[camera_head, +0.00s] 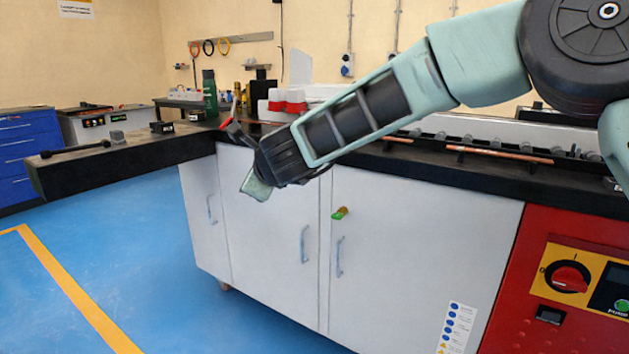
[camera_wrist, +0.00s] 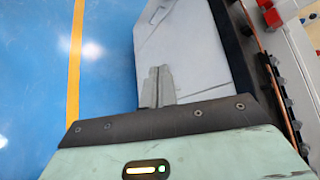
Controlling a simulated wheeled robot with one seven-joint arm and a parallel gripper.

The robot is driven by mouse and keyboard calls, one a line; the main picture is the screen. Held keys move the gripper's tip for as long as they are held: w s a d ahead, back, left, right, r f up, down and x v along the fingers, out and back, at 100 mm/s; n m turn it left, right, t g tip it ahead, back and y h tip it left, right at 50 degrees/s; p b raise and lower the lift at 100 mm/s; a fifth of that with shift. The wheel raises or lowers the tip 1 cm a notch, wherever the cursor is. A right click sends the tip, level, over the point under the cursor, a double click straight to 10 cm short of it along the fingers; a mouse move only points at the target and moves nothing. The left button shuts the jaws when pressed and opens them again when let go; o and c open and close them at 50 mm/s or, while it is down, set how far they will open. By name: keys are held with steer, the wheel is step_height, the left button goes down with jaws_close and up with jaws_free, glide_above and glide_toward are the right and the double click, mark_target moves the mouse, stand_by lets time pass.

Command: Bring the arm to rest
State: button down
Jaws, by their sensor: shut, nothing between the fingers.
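My arm reaches from the upper right across the head view, in front of the workbench. My gripper (camera_head: 257,187) hangs in front of the white cabinet doors, a little below the dark worktop edge, and points down and left. In the wrist view its two fingers (camera_wrist: 157,84) are side by side, shut and empty. The gripper looks clear of the cabinet, though the exact gap cannot be told. The arm hides part of the worktop behind it.
The dark worktop (camera_head: 491,171) carries a copper bar (camera_head: 507,154) and extends left as a black beam (camera_head: 118,166). A red control panel (camera_head: 559,284) is at the lower right. A blue drawer cabinet (camera_head: 26,157) stands far left. The blue floor (camera_head: 178,262) is clear.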

steer(key=s+d+f+n+g+y, duration=0.1)
steer(key=s+d+f+n+g, duration=0.2)
steer(key=s+n, duration=0.75)
steer(key=s+d+f+n+g, duration=0.1)
steer(key=s+d+n+g, duration=0.45)
steer(key=s, duration=0.75)
steer(key=s+d+f+n+g+h, duration=0.1)
steer(key=s+d+f+n+h, duration=0.25)
steer(key=s+d+n, duration=0.4)
steer(key=s+d+f+n+g+h, duration=0.1)
steer(key=s+d+f+n+h, duration=0.25)
steer(key=s+d, duration=0.6)
step_height(320, 180, up, 17)
steer(key=d+p, duration=0.1)
steer(key=p, duration=1.5)
steer(key=shift+d+f+n+y+p, duration=0.2)
steer(key=shift+n+y+p, duration=0.1)
steer(key=shift+n+p, duration=0.1)
